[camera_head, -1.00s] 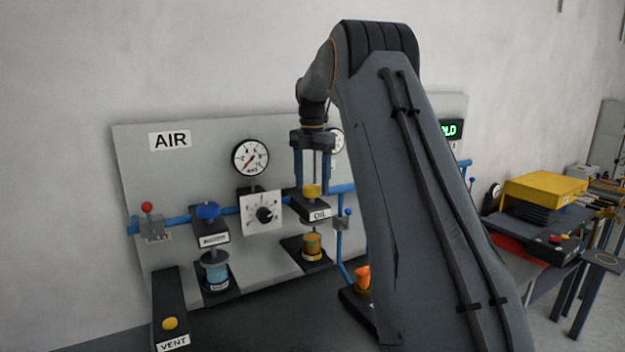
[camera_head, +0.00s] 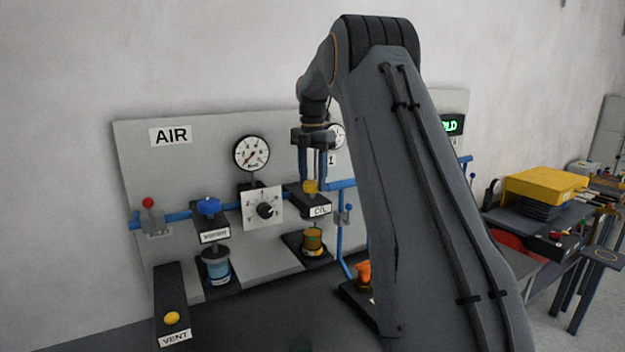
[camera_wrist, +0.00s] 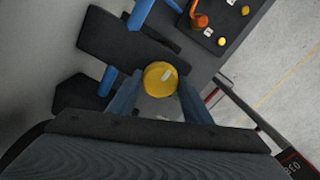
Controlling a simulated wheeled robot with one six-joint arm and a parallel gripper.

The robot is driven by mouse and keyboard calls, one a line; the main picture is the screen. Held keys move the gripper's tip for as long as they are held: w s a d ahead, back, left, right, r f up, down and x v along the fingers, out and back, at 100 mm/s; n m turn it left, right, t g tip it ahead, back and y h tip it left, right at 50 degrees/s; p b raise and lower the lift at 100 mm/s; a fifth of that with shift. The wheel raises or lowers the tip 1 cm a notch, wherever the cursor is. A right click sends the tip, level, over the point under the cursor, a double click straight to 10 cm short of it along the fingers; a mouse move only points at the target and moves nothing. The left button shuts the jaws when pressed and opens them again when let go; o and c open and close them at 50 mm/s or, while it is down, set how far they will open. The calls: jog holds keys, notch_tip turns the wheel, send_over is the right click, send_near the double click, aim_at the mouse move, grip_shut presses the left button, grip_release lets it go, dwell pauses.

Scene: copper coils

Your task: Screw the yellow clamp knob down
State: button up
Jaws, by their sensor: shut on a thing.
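The yellow clamp knob (camera_head: 310,187) sits on top of the black OIL block (camera_head: 319,211) on the grey panel. My gripper (camera_head: 314,180) points straight down over it, with its blue fingers on either side of the knob. In the wrist view the round yellow knob (camera_wrist: 160,79), with a pale mark on its top, lies between the fingertips (camera_wrist: 158,88). The gripper is shut on it. Below the block stands an oil bowl (camera_head: 313,240) with amber and green colouring on a black base.
A blue knob (camera_head: 208,206) and a water bowl (camera_head: 216,266) stand left. A dial (camera_head: 265,211) and gauge (camera_head: 251,153) are close by. A blue pipe (camera_head: 341,245) runs right of the oil block. A VENT box (camera_head: 171,305) is at front left; an orange part (camera_head: 363,273) is right.

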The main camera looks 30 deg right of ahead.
jog(key=m, duration=0.3)
jog(key=shift+m, duration=0.4)
jog(key=m, duration=0.3)
jog(key=shift+m, duration=0.4)
jog(key=m, duration=1)
jog(key=shift+m, duration=0.4)
jog(key=m, duration=0.3)
jog(key=shift+m+b, duration=0.3)
jog(key=m, duration=0.3)
jog(key=shift+m, duration=0.3)
jog(key=m, duration=0.3)
jog(key=shift+m, duration=0.3)
jog(key=m, duration=0.5)
jog(key=shift+r+m+b, duration=0.1)
jog(key=shift+m+b, duration=0.2)
jog(key=shift+b, duration=0.05)
jog(key=m, duration=1.2)
jog(key=shift+m+b, duration=0.3)
jog(key=shift+b, duration=0.1)
jog(key=m, duration=0.5)
jog(key=shift+m, duration=0.3)
